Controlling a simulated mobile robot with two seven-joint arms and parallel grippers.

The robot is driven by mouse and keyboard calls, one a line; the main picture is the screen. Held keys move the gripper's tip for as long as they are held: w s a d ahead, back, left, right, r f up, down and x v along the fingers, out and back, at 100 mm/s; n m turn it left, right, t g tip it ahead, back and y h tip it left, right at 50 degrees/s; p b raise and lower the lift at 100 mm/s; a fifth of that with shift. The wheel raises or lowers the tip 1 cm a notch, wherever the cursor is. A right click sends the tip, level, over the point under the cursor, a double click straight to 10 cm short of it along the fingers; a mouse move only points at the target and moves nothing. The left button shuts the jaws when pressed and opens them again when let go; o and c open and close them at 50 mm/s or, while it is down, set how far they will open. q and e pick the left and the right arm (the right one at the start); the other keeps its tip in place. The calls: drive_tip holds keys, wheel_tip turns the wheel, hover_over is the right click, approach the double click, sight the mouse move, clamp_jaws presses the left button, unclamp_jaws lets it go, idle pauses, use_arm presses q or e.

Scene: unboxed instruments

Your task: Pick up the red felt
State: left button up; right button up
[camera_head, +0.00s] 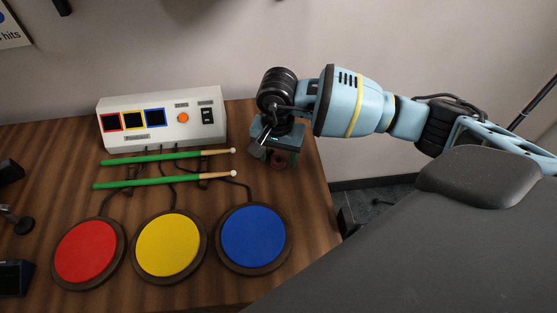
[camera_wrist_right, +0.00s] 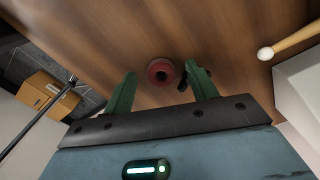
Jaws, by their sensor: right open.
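The red felt (camera_wrist_right: 160,73) is a small round red piece with a dark hole in its middle, on the brown wooden table (camera_wrist_right: 150,30). In the wrist view it shows between the tips of my right gripper (camera_wrist_right: 161,78), whose two green fingers are apart. In the head view my right gripper (camera_head: 277,147) hangs over the table's back right part, with the dark red felt (camera_head: 281,161) partly hidden beneath it. I cannot tell how much height is left between fingers and felt. My left gripper is not in view.
A white control box (camera_head: 165,118) stands at the back. Two green drumsticks (camera_head: 150,157) lie before it, their pale tips near my right gripper. Red (camera_head: 86,251), yellow (camera_head: 168,246) and blue (camera_head: 253,236) pads lie in front. The table's right edge is close to the felt.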

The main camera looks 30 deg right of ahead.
drive_tip(key=shift+f, duration=0.45)
drive_tip(key=c, duration=1)
drive_tip(key=shift+c, duration=0.3)
drive_tip(key=shift+r, duration=0.15)
drive_tip(key=shift+r, duration=0.45)
wheel_tip(320, 180, up, 2)
drive_tip(key=shift+r, duration=0.15)
drive_tip(key=s+a, duration=0.3)
drive_tip(key=s, duration=0.1)
drive_tip(key=s+a+r, duration=0.1)
drive_tip(key=s+a, duration=0.6)
drive_tip(key=s, duration=0.1)
drive_tip(key=shift+a+r, duration=0.3)
drive_tip(key=shift+a, duration=0.05)
drive_tip(key=shift+r, duration=0.15)
